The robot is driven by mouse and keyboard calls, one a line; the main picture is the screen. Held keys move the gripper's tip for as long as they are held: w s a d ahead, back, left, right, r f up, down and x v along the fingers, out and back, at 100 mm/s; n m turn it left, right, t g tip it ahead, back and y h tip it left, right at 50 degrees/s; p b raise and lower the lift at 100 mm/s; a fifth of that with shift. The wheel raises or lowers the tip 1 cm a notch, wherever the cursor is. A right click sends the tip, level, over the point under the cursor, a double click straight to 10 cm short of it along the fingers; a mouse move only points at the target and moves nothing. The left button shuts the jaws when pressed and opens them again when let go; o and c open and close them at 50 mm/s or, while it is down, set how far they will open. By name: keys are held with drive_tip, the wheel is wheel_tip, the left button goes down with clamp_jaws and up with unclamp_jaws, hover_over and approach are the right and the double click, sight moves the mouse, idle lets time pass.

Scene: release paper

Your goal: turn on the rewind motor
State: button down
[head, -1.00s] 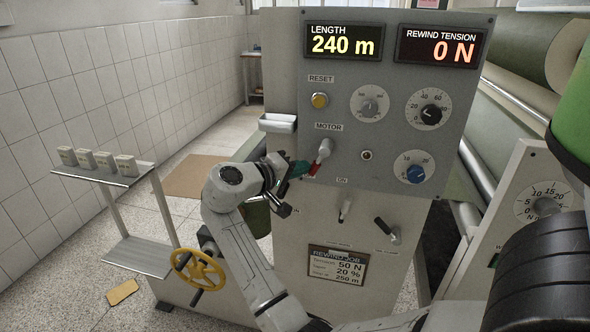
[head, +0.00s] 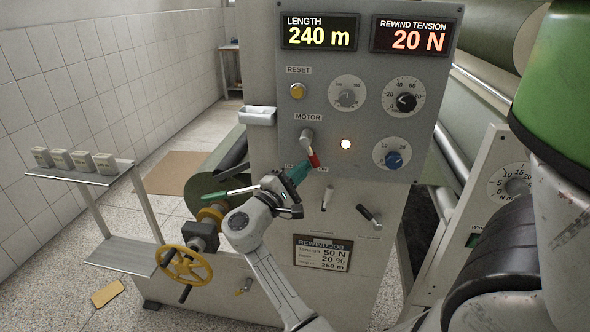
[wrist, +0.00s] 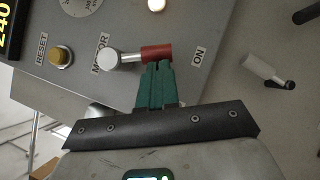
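The motor switch (head: 307,137) is a grey knob with a red-tipped lever on the grey control panel, under the MOTOR label. Its red tip (head: 314,160) points down and right, towards the ON label (head: 323,169). In the wrist view the red tip (wrist: 157,52) lies across the ends of my teal fingers. My gripper (head: 304,165) has its fingers together, with the tips at the red tip and seemingly touching it. The round lamp (head: 346,144) right of the switch glows white. The rewind tension display (head: 415,37) reads 20 N.
The yellow reset button (head: 297,91), several dials and two lower levers, one white (head: 327,199) and one black-ended (head: 368,214), surround the switch. A yellow handwheel (head: 185,265) and a shelf with small boxes (head: 80,175) stand at left.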

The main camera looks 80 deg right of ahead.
drive_tip(key=shift+s+n+h, duration=0.6)
drive_tip(key=shift+n, duration=0.5)
drive_tip(key=shift+t, duration=0.3)
